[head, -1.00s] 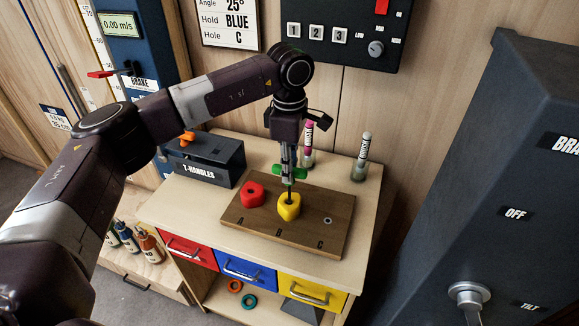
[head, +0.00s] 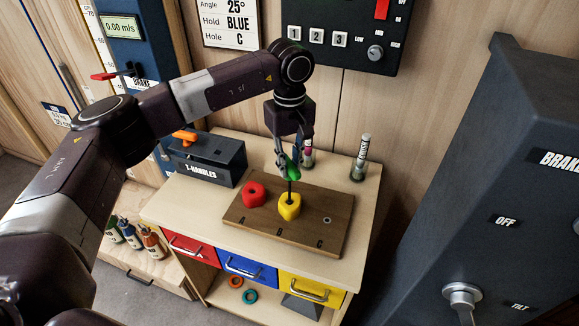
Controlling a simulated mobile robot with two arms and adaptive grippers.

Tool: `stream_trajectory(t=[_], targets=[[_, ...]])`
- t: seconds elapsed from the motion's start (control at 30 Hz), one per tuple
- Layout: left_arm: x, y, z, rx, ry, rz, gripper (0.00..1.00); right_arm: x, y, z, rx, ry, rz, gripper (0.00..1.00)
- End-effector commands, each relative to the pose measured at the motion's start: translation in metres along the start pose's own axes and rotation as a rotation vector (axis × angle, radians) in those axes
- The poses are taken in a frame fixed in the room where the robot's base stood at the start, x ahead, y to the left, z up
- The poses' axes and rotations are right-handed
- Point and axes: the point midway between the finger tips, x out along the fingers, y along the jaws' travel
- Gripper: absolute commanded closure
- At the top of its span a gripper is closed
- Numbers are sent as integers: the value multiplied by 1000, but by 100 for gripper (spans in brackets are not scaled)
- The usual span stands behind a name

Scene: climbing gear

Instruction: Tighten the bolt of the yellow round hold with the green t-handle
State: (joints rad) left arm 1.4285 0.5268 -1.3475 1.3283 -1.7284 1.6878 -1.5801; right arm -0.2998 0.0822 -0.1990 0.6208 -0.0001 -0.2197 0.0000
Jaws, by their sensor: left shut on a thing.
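The yellow round hold (head: 289,207) sits on the wooden board (head: 325,238) at the middle position, marked B as far as I can tell. The green t-handle (head: 293,169) stands upright over it, its dark shaft reaching down into the middle of the hold. My left gripper (head: 287,160) points down above the hold and is shut on the green handle. The bolt itself is hidden at the shaft's tip. My right gripper is not in the head view.
A red hold (head: 254,195) sits just left of the yellow one. The T-HANDLES box (head: 206,157), with an orange handle (head: 185,135), stands at the back left. The wooden bench (head: 190,205) is bare at front left.

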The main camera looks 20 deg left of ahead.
Motion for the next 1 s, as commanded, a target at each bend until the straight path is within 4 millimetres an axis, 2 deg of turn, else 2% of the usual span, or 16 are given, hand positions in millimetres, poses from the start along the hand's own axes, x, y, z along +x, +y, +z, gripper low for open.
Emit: stream_trajectory(t=[0.2,1.0], targets=[[3,0,1,-290,-1,0,100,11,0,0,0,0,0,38],[1,0,0,-1344,-1,1,100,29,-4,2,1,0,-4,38]])
